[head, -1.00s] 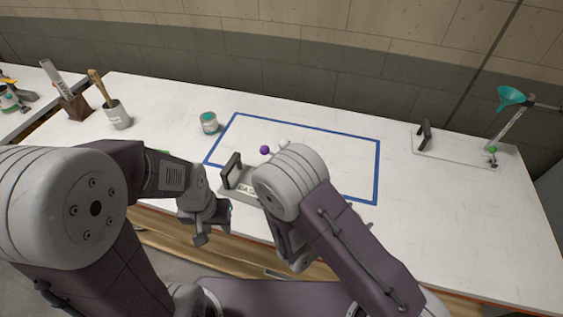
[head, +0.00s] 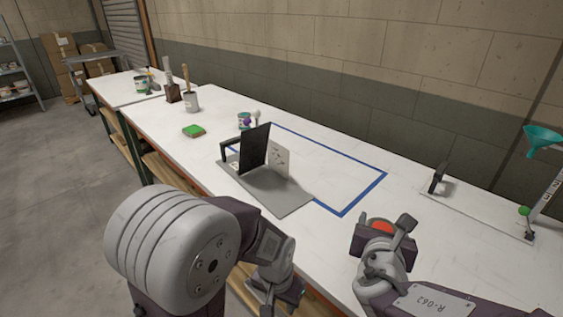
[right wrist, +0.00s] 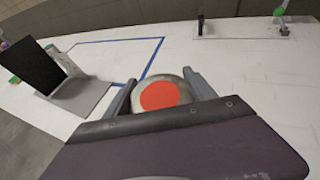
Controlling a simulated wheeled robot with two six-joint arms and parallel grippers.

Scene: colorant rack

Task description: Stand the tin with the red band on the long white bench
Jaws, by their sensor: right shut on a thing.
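My right gripper (head: 386,232) is at the lower right of the head view, by the front side of the long white bench (head: 225,200). It is shut on a tin with a red disc on top (head: 381,226). In the right wrist view the tin (right wrist: 160,96) sits between the two fingers, its pale rim showing around the red disc. Its side is hidden, so I cannot see a band. Whether it touches the bench is unclear. My left gripper (head: 283,290) is low at the bench's front edge; its jaws are too unclear to read.
A grey stand with an upright black panel (head: 255,148) is mid-bench, beside a blue taped outline (head: 362,196). A teal funnel stand (head: 541,150) is at right.

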